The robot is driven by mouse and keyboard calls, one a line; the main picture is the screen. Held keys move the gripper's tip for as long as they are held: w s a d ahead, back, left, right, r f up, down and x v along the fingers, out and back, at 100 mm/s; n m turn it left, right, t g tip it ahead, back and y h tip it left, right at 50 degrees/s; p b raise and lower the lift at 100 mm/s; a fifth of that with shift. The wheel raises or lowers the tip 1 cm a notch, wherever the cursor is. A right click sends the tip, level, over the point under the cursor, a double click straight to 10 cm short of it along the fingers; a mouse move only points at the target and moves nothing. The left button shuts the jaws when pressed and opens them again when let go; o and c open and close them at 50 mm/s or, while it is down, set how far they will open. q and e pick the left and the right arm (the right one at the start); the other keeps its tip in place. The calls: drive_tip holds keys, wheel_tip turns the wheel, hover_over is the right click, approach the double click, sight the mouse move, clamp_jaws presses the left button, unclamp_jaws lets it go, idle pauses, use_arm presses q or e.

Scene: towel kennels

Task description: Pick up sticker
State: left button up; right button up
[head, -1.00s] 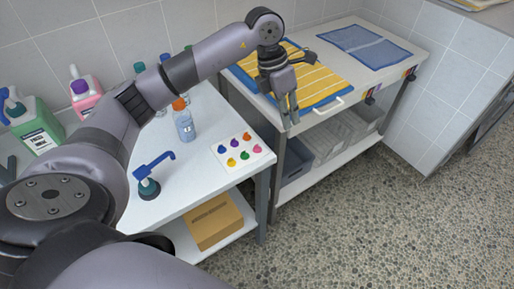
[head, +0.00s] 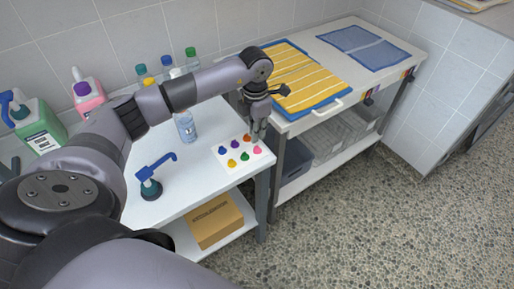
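A white sticker sheet (head: 226,167) lies on the near white table. It carries several round coloured stickers: blue (head: 222,150), purple (head: 235,144), orange-red (head: 247,138), yellow (head: 232,162), green (head: 244,156) and pink (head: 257,150). My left gripper (head: 258,139) points down over the right back part of the sheet, close to the orange-red and pink stickers. Its fingers look close together, but the gap between them is too small to read, and I cannot tell whether they touch the sheet. My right gripper is out of view.
A blue pump dispenser (head: 151,188) and a spray bottle (head: 186,127) stand left of the sheet, with more bottles behind. The adjoining table holds a blue tray with a yellow striped towel (head: 305,82) and blue cloths (head: 377,52). A cardboard box (head: 215,220) sits on the shelf below.

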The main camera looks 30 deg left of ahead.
use_arm(q)
drive_tip(key=f, duration=0.2)
drive_tip(key=f+p, duration=0.1)
drive_tip(key=f, duration=0.1)
drive_tip(key=shift+s+d+f, duration=0.1)
drive_tip(key=shift+d+f, duration=0.1)
drive_tip(key=shift+f, duration=0.45)
clamp_jaws()
drive_tip(key=shift+r, duration=0.15)
wheel_tip(320, 180, up, 19)
drive_tip(key=b, duration=0.2)
wheel_tip(320, 180, up, 5)
drive_tip(key=p, duration=0.3)
hover_over(256, 149)
